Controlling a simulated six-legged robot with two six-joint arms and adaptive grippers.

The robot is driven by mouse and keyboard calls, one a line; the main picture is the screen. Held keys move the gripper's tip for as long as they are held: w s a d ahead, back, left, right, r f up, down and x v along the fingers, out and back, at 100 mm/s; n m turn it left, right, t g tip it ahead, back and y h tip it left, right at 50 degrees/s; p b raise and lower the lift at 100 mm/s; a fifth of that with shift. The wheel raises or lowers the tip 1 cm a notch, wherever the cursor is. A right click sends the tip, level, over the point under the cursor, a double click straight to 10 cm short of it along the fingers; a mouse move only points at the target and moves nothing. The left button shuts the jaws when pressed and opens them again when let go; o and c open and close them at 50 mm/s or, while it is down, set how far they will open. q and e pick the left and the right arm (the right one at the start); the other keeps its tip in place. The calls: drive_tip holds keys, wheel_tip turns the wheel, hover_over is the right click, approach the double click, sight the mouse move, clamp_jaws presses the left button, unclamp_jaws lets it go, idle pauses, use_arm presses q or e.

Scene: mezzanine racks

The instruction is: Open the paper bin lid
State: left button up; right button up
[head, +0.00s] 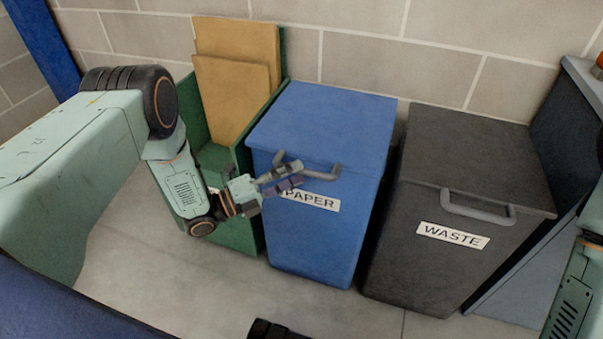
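The blue paper bin (316,235) stands against the wall, with a white PAPER label on its front. Its blue lid (325,115) lies flat and shut. A grey bar handle (325,172) sticks out from the lid's front edge. My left gripper (292,176) is at the left part of this handle, its two fingers lying over the bar and hiding part of it and of the label. Whether the fingers are closed on the bar or only around it does not show clearly. My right arm shows at the right edge; its gripper is out of view.
A dark grey waste bin (435,245) with its lid shut stands just right of the paper bin. A green bin (235,232) holding upright cardboard sheets (235,85) stands close on the left. A dark cabinet (555,160) is at the far right. Grey floor lies in front.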

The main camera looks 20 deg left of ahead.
use_arm(q)
drive_tip(key=shift+b+x, duration=0.3)
drive_tip(key=shift+x, duration=1.1)
drive_tip(key=shift+c, duration=0.3)
clamp_jaws()
